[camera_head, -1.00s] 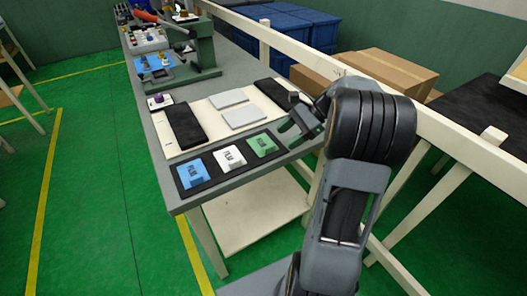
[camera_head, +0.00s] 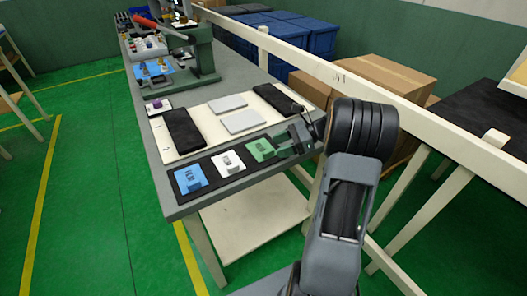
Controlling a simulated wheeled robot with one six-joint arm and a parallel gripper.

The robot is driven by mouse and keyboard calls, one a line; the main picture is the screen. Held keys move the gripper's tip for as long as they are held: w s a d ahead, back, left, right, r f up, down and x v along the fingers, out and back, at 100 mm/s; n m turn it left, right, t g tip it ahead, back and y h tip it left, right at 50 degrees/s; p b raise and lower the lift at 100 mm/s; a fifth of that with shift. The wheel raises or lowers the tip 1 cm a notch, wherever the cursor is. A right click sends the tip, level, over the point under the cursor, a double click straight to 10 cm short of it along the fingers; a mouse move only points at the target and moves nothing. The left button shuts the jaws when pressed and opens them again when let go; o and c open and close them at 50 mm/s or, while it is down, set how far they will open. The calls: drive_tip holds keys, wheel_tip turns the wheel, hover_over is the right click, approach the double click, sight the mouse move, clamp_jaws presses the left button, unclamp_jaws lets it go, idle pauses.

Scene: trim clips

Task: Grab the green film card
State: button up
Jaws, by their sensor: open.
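The green film card (camera_head: 261,149) lies on a black tray (camera_head: 207,168) at the near edge of the workbench. It is the rightmost of three cards. A white card (camera_head: 228,163) lies in the middle and a blue card (camera_head: 190,178) at the left. My gripper (camera_head: 281,148) is low at the right side of the green card, its fingers pointing left toward it. It is open. I cannot tell whether the fingers touch the card or reach around its edge.
Behind the tray is a cream board (camera_head: 206,123) with black pads and light grey plates. A grey press (camera_head: 199,50) with a red handle stands farther back. A cream rail (camera_head: 390,92) and cardboard boxes (camera_head: 375,80) are to the right.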

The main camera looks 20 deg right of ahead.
sight(267, 151)
drive_tip(key=shift+x, duration=2.55)
drive_tip(key=shift+w+d+f, duration=0.1)
drive_tip(key=shift+f, duration=0.05)
drive_tip(key=shift+c, duration=0.4)
clamp_jaws()
